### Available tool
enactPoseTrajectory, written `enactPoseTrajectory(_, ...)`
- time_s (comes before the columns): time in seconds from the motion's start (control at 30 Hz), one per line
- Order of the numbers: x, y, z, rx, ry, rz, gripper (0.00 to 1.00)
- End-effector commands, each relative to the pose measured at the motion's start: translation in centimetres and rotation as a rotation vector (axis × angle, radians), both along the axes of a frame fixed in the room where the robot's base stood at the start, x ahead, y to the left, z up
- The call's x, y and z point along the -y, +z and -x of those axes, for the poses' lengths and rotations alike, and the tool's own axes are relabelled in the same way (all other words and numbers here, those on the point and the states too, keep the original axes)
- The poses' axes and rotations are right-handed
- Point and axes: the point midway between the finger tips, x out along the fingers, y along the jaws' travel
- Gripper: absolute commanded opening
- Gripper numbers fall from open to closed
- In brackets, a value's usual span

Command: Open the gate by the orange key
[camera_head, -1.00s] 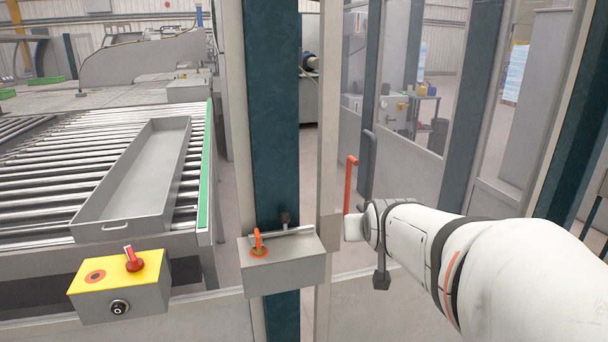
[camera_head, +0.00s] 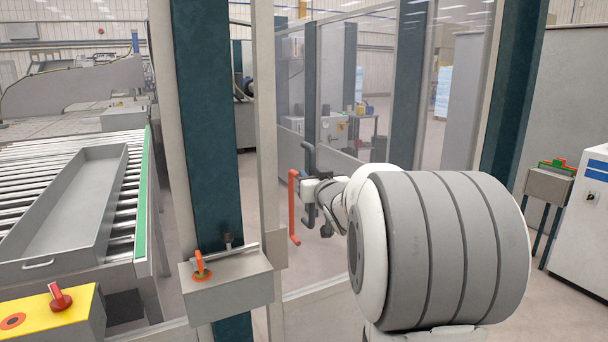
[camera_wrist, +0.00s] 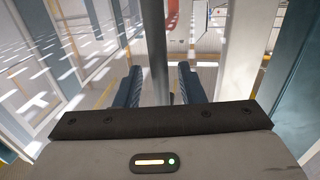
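The orange key (camera_head: 200,266) stands upright on top of the grey box (camera_head: 228,292) on the dark post, left of my gripper. The glazed gate (camera_head: 345,100) is to the right of the post. A red-orange bar handle (camera_head: 293,207) and a dark curved handle (camera_head: 308,170) are at its edge. My gripper (camera_head: 312,190) is at these handles, away from the key; my arm hides part of the gate. In the wrist view, the fingers (camera_wrist: 160,90) are apart on either side of a grey vertical bar (camera_wrist: 157,45), with gaps visible. Whether the gate is ajar is unclear.
A yellow-topped box (camera_head: 55,318) with a red switch is at the lower left. A roller conveyor (camera_head: 125,185) carries a long grey tray (camera_head: 85,160). A white cabinet (camera_head: 585,225) and a grey stand (camera_head: 548,186) are at the right. Floor between gate and cabinet looks clear.

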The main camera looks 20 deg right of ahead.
Motion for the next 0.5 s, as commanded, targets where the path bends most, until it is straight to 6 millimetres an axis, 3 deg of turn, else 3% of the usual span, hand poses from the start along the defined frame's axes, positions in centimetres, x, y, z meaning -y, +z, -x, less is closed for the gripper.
enactPoseTrajectory(0.2, 0.25, -0.03, -1.36, -0.001, -0.001, -0.001, 0.36)
enactPoseTrajectory(0.43, 0.28, -0.05, -1.39, -0.001, -0.002, -0.001, 0.36)
enactPoseTrajectory(0.5, 0.29, -0.05, -1.38, -0.001, -0.002, -0.001, 0.32)
